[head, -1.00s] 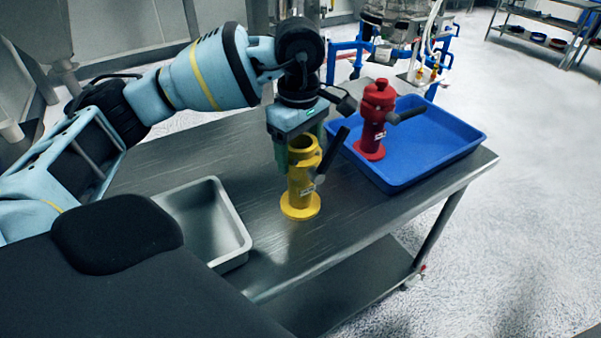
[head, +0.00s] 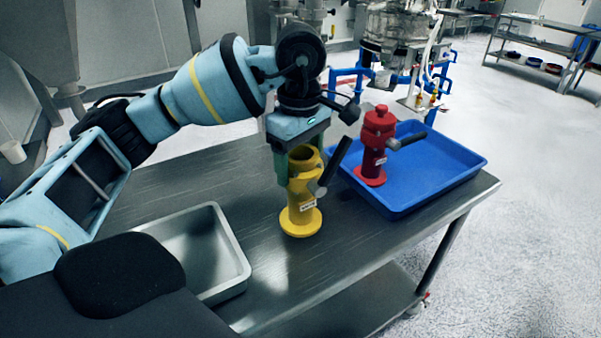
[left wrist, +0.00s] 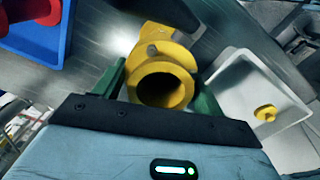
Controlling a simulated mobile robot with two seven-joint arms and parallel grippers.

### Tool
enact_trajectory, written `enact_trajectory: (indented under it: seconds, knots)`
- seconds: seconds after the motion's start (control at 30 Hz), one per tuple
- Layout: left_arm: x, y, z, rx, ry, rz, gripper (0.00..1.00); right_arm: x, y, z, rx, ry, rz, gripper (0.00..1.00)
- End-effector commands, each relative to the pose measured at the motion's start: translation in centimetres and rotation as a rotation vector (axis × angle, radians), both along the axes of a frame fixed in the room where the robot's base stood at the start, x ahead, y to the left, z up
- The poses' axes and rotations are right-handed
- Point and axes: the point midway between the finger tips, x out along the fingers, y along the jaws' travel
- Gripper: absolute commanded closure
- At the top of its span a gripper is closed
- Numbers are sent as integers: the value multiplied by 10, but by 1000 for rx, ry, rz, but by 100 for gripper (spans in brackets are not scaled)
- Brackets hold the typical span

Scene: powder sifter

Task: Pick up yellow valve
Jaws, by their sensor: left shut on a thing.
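The yellow valve (head: 301,222) is an upright body with a round base flange and a dark handle tilted up to the right. It is over the middle of the metal table. My left gripper (head: 298,166) comes down from above and is shut on its upper part. I cannot tell whether the flange touches the table or is slightly above it. In the left wrist view, the valve's round open top (left wrist: 163,88) faces the camera between the green fingers of my left gripper (left wrist: 160,85). My right gripper is not in view.
A blue tray (head: 462,172) at the right holds a red valve (head: 374,150) near its left side. A metal tray (head: 236,262) stands at the left; a small yellow shape (left wrist: 265,113) shows inside it in the left wrist view.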

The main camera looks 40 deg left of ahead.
Motion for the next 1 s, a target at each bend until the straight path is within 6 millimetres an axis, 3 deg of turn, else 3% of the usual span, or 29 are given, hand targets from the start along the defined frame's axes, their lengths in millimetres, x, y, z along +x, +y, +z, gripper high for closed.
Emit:
enact_trajectory:
  seconds: [0.27, 0.6, 0.8, 1.0]
  knots:
    - [-38, -25, 7, 0, -4, -7, 100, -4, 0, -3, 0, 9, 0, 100]
    - [-102, -66, 14, -1, -5, -7, 100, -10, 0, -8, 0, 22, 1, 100]
    - [-124, -80, 17, -1, -5, -4, 100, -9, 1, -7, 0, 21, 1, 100]
    - [-134, -85, 18, -1, -4, 0, 100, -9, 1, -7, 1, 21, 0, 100]
